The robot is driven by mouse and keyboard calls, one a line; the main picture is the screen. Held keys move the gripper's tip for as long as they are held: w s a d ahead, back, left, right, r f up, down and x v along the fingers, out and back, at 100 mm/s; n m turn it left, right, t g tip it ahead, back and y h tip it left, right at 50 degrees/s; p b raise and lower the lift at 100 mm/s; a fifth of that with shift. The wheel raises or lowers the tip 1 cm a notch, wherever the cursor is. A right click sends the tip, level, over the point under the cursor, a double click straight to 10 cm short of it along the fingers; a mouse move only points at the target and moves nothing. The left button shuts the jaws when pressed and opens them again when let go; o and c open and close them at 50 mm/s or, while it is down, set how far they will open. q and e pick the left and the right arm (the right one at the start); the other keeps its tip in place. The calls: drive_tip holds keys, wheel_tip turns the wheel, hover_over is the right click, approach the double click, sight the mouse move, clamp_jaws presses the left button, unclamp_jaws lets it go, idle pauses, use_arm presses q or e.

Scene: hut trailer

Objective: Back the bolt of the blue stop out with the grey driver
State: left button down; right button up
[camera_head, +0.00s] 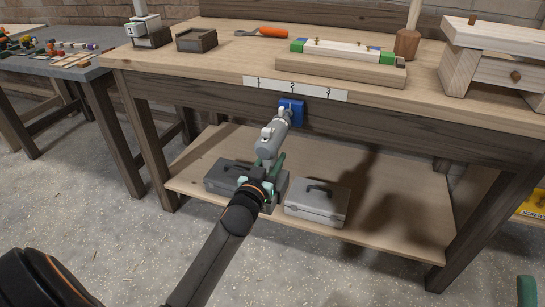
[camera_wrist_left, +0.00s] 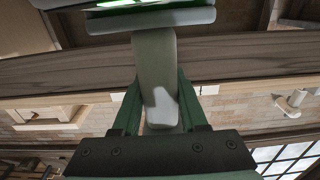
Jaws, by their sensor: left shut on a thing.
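The blue stop (camera_head: 291,110) is fixed on the dark front rail of the workbench, just under the number strip near the 2. The grey driver (camera_head: 269,146) points up at it, and its nose reaches the stop's face. I cannot tell whether the nose sits on the bolt, which is hidden behind the driver. My left gripper (camera_head: 271,174) is shut on the driver's grip, which stands between the two green fingers in the left wrist view (camera_wrist_left: 156,75). A teal piece at the bottom right corner, likely part of my right gripper (camera_head: 527,291), is cut off by the frame.
The number strip (camera_head: 295,88) runs along the edge of the benchtop (camera_head: 215,54). A wooden rail with white and green blocks (camera_head: 340,70) lies above it. Grey toolboxes (camera_head: 317,204) stand on the lower shelf (camera_head: 385,222).

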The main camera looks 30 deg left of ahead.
use_arm(q)
drive_tip(key=shift+w+r, duration=0.15)
drive_tip(key=shift+w, duration=0.15)
idle(0.7)
idle(0.4)
drive_tip(key=shift+s+r+p, duration=0.1)
drive_tip(key=shift+s+p, duration=0.35)
drive_tip(key=shift+p+v, duration=0.5)
drive_tip(key=shift+v, duration=0.55)
drive_tip(key=s+a+p, duration=0.3)
drive_tip(key=s+a, duration=0.2)
drive_tip(key=shift+s+a, duration=0.3)
drive_tip(key=shift+a, duration=0.1)
